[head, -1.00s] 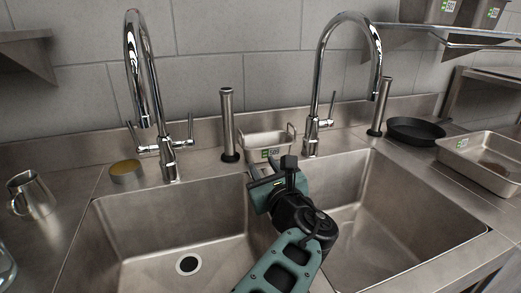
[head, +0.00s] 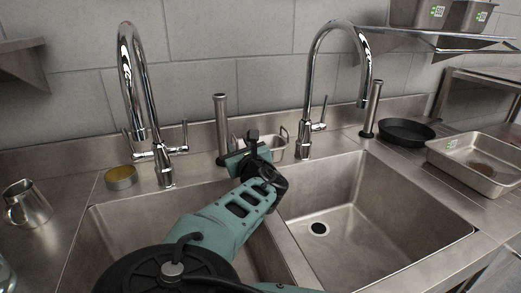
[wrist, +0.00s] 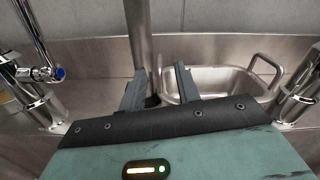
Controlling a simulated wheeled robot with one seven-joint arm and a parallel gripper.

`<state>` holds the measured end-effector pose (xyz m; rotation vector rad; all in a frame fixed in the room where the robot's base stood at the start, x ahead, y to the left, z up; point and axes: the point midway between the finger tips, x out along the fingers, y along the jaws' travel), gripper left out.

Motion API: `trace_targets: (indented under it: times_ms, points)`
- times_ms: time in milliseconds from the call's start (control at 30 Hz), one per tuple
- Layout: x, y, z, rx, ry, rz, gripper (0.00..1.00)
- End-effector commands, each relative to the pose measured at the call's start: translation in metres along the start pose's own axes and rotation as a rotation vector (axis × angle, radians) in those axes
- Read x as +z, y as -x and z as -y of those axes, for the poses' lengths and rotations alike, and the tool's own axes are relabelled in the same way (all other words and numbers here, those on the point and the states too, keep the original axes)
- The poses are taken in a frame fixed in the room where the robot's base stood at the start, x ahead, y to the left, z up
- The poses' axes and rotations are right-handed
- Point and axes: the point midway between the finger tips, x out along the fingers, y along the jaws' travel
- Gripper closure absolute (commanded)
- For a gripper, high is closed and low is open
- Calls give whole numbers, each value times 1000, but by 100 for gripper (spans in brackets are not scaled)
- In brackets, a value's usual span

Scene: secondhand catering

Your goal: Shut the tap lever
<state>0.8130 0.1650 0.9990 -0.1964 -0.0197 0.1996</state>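The left chrome tap (head: 140,95) has a side lever (head: 185,137) standing upright on its right and another handle on its left. The right chrome tap (head: 312,90) has one upright lever (head: 323,112) on its right side. My gripper (head: 238,150) is between the two taps, behind the sink divider. In the wrist view, my gripper (wrist: 161,88) is open, with nothing between its two fingers. A blue-capped handle end (wrist: 60,73) of the left tap shows at the left. Part of the right tap (wrist: 300,95) shows at the right. My gripper touches neither tap.
A steel cylinder (head: 221,120) and a small handled pan (head: 275,150) stand close behind my gripper. A tin (head: 121,176) and a steel jug (head: 27,203) are at left. A black pan (head: 405,131) and a tray (head: 475,165) are at right. The right basin (head: 350,215) is empty.

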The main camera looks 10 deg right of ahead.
Motion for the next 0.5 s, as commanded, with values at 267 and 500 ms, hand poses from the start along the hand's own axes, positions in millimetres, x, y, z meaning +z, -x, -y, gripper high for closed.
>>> trace_targets:
  times_ms: [267,500]
  points:
    - [1,-28,0,0,-1,0,67]
    - [1,-28,0,0,-1,0,79]
